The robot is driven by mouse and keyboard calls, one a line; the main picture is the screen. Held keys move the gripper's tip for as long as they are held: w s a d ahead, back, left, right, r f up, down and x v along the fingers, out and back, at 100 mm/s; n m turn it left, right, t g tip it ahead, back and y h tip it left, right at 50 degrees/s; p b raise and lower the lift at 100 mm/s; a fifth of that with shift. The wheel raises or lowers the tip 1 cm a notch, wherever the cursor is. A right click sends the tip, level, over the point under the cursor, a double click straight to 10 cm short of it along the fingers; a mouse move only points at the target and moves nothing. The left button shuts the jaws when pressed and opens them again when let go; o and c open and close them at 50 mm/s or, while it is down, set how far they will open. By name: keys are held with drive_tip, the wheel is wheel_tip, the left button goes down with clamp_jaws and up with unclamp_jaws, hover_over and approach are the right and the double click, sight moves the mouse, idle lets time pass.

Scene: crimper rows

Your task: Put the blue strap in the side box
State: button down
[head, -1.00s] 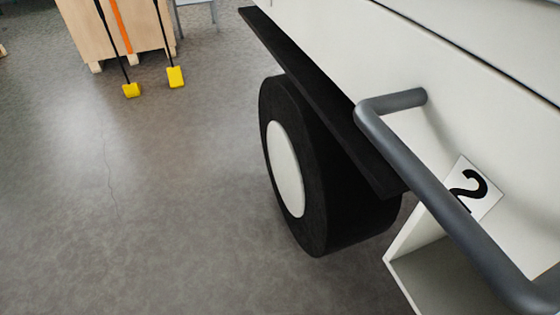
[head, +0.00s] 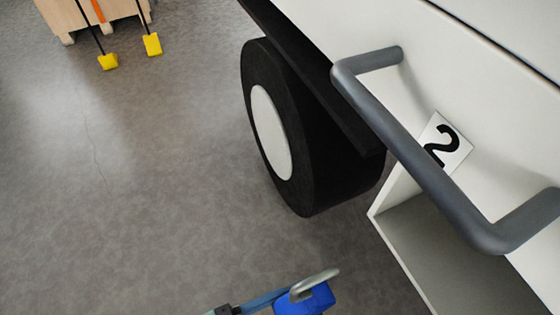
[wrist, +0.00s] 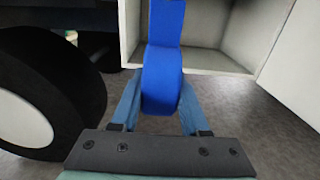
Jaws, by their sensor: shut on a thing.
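The blue strap (wrist: 162,80) is a rolled blue band standing between the two fingers of my gripper (wrist: 160,112) in the wrist view. My gripper is shut on it. In the head view the blue strap (head: 306,300) shows at the bottom edge with a grey metal hook on top, and part of my gripper (head: 262,300) shows beside it. The side box (head: 455,255) is a white open compartment under the grey bar, to the right of the strap. In the wrist view the open side box (wrist: 222,45) is beyond the strap, which covers part of its opening.
A thick grey bar handle (head: 420,165) juts out in front of the box. A plate marked 2 (head: 447,143) is on the white side panel. A black wheel (head: 310,150) stands left of the box. Open floor lies to the left, with a wooden crate (head: 75,12) far back.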

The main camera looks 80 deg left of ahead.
drive_tip(key=p+x, duration=0.1)
drive_tip(key=x, duration=0.8)
drive_tip(key=p+x, duration=0.2)
drive_tip(key=x, duration=0.8)
drive_tip(key=p+x, duration=0.2)
drive_tip(key=x, duration=0.7)
drive_tip(key=shift+w+f, duration=0.25)
drive_tip(key=shift+f, duration=0.05)
drive_tip(key=shift+x, duration=2.7)
drive_tip(key=shift+w+a+f, duration=0.1)
drive_tip(key=shift+w+f, duration=0.1)
drive_tip(key=shift+f, duration=0.05)
drive_tip(key=shift+f+b, duration=0.35)
drive_tip(key=shift+b, duration=0.2)
drive_tip(key=shift+c, duration=1.6)
unclamp_jaws()
drive_tip(key=shift+s+f, duration=0.1)
